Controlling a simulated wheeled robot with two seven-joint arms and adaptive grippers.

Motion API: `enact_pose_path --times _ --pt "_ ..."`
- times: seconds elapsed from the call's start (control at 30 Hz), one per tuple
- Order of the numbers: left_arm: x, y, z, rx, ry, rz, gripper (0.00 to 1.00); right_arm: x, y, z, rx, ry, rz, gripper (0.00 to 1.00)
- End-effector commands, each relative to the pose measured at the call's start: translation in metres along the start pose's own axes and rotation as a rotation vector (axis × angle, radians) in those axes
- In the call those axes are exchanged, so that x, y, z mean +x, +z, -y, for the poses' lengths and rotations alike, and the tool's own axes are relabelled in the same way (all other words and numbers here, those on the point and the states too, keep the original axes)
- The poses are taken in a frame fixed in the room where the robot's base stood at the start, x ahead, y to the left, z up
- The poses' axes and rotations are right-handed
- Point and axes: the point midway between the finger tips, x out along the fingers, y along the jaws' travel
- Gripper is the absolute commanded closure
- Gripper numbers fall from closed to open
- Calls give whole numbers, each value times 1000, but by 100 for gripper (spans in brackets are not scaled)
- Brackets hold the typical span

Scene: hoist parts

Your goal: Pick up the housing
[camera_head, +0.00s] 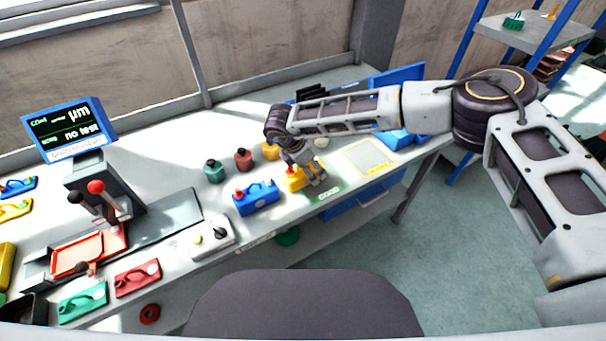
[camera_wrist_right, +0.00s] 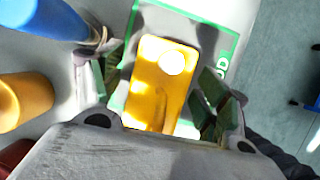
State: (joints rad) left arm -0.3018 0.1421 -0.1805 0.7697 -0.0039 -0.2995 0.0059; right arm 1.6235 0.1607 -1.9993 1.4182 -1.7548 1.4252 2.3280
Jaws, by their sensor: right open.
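The yellow housing (camera_head: 294,179) stands near the front edge of the table, at the green-framed GOOD mark (camera_head: 327,194). In the right wrist view the housing (camera_wrist_right: 158,82) is a rounded yellow block with a round white spot, inside the green frame (camera_wrist_right: 224,40). My right gripper (camera_head: 312,179) reaches down at the housing from above and partly hides it. In the right wrist view my right gripper (camera_wrist_right: 160,88) is open, with its green-padded fingers on either side of the housing and gaps visible. My left gripper is not in view.
A blue housing (camera_head: 257,196) stands just left of the yellow one. Green (camera_head: 213,171), red (camera_head: 243,159) and yellow (camera_head: 270,150) round parts stand behind. A blue bin (camera_head: 399,139) is at the right end. A measuring screen (camera_head: 70,128) and several coloured parts are left.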

Motion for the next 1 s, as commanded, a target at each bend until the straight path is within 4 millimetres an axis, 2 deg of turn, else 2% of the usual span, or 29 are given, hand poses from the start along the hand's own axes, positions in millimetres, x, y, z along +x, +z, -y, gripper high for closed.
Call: enact_pose_path --times 0.37,0.87,1.0 --pt "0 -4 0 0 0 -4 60 0 0 0 0 0 0 26" --pt "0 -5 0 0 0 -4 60 -1 0 0 0 1 0 91" --pt "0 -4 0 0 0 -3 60 -1 0 -1 1 2 0 92"
